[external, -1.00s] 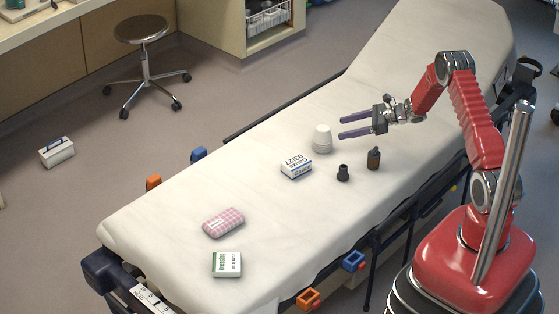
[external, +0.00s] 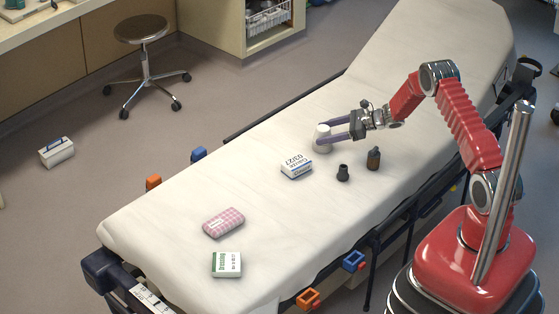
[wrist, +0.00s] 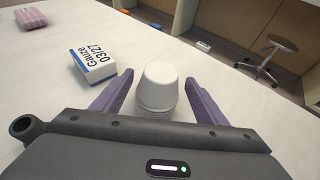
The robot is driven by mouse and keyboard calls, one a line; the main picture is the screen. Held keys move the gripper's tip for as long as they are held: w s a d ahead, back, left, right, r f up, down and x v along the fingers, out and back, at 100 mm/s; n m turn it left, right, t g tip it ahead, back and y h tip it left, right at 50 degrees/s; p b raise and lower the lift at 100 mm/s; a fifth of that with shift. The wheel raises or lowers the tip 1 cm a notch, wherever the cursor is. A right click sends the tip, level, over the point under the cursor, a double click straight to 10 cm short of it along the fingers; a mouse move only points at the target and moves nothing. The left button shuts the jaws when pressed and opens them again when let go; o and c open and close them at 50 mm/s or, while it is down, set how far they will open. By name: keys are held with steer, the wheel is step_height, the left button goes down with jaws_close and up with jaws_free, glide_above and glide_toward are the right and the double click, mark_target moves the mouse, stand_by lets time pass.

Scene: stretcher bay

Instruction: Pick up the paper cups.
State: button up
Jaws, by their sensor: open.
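A stack of white paper cups (external: 321,141) stands upside down on the white stretcher sheet. In the wrist view the cups (wrist: 160,88) show nested, with several rims stacked at the bottom. My gripper (external: 325,137) is open, low over the stretcher, with its purple fingers on either side of the stack. In the wrist view my gripper (wrist: 158,90) has one finger left and one right of the cups, with a gap visible on each side. The lowest part of the stack is hidden behind my gripper body.
A gauze box (external: 296,168) stands close to the cups, just outside the left finger in the wrist view. A small dark cup-like item (external: 342,173) and a dark bottle (external: 373,159) stand nearer my base. A pink checked pack (external: 223,222) and a dressing box (external: 227,264) lie farther down.

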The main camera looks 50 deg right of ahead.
steer(key=shift+x, duration=2.6)
steer(key=shift+r, duration=0.1)
steer(key=shift+c, duration=0.5)
steer(key=c, duration=1)
step_height(320, 180, up, 10)
